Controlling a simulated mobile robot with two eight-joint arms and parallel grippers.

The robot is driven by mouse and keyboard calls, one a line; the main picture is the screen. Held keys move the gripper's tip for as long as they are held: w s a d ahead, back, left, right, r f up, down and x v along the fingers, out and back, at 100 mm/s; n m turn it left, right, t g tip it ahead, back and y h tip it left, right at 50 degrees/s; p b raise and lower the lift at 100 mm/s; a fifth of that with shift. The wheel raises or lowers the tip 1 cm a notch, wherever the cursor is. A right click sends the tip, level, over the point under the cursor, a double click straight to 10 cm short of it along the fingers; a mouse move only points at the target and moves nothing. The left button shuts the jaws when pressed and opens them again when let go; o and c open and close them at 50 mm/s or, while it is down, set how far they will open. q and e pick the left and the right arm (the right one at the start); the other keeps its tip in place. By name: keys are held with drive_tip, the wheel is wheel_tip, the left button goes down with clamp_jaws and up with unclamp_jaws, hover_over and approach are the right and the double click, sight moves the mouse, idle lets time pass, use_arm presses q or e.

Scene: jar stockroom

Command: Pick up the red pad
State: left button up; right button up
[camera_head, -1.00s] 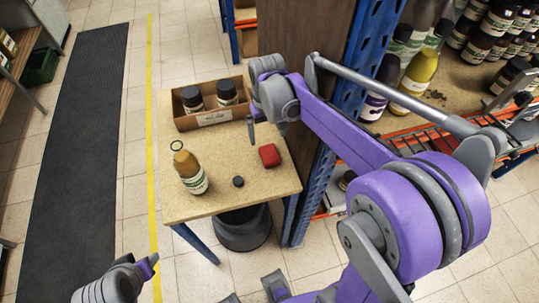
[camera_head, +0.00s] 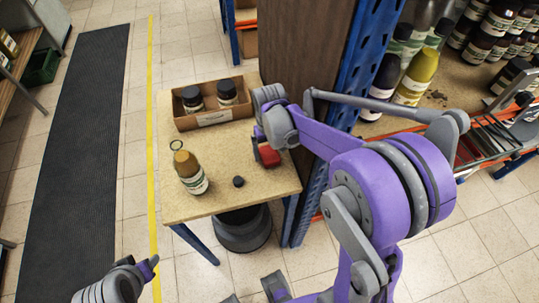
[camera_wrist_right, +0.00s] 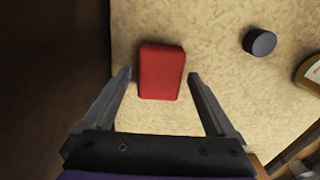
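The red pad (camera_head: 271,159) lies flat on the small wooden table, near its right side. My right gripper (camera_head: 263,150) is just above it and partly hides it in the head view. In the right wrist view, the red pad (camera_wrist_right: 161,72) shows whole between the two spread fingers (camera_wrist_right: 160,77), with bare table visible on both sides of it. The right gripper is open and empty; I cannot tell how far the fingertips are above the table. My left gripper (camera_head: 148,268) is at the lower left, away from the table, and its fingers do not show clearly.
The table (camera_head: 221,173) also holds a small dark lid (camera_head: 238,182), an orange-brown bottle (camera_head: 190,174) and a cardboard box (camera_head: 211,117) with dark jars. A brown panel (camera_head: 305,50) and a blue rack post (camera_head: 365,62) stand close on the right.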

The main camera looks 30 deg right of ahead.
sight(270, 154)
drive_tip(key=c, duration=1.2)
drive_tip(key=shift+o, duration=0.2)
wheel_tip(270, 154, up, 10)
drive_tip(key=shift+p, duration=0.35)
drive_tip(key=o, duration=0.8)
drive_tip(key=c, duration=0.7)
drive_tip(key=shift+o, duration=0.2)
